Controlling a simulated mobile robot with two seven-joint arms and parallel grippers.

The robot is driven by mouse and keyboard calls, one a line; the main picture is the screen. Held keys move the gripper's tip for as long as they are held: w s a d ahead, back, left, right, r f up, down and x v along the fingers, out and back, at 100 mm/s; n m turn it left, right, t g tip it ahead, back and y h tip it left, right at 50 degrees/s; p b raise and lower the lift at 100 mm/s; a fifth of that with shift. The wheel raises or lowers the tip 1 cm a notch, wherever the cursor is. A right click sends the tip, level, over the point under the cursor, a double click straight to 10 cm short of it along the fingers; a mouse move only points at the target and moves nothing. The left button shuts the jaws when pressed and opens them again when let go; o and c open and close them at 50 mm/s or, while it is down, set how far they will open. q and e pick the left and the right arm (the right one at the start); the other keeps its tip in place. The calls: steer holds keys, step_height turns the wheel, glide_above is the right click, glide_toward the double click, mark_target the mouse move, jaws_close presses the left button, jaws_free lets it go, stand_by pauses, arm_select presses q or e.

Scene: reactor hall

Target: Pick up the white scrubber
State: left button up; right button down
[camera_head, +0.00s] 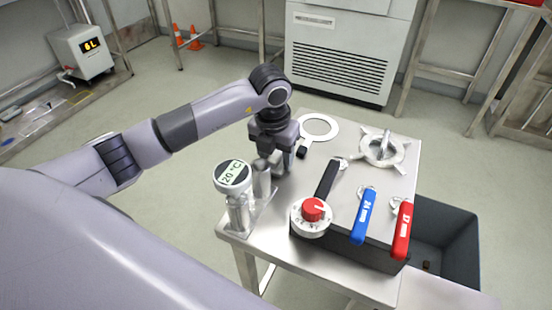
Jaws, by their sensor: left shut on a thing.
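My left gripper (277,166) points down over the left side of the metal bench (286,236). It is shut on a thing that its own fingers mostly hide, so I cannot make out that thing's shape. A grey metal cylinder (262,183) stands right beside the fingers. I cannot tell whether they touch it. A flat white ring (335,127) with a short dark-ended handle lies just right of the gripper. I cannot tell for sure which thing is the white scrubber. My right gripper is not in view.
A round gauge reading 20 °C (233,175) stands at the bench's left front. A valve block with black (327,180), blue (363,217) and red (402,229) handles and a red-white dial (312,212) fills the front. A white handwheel (384,148) stands behind. A dark bin (450,236) is at right.

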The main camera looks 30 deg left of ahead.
mark_target(276, 155)
arm_select(q)
steer(key=shift+r, duration=0.15)
step_height(276, 155, up, 20)
steer(key=p, duration=0.2)
stand_by(0.4)
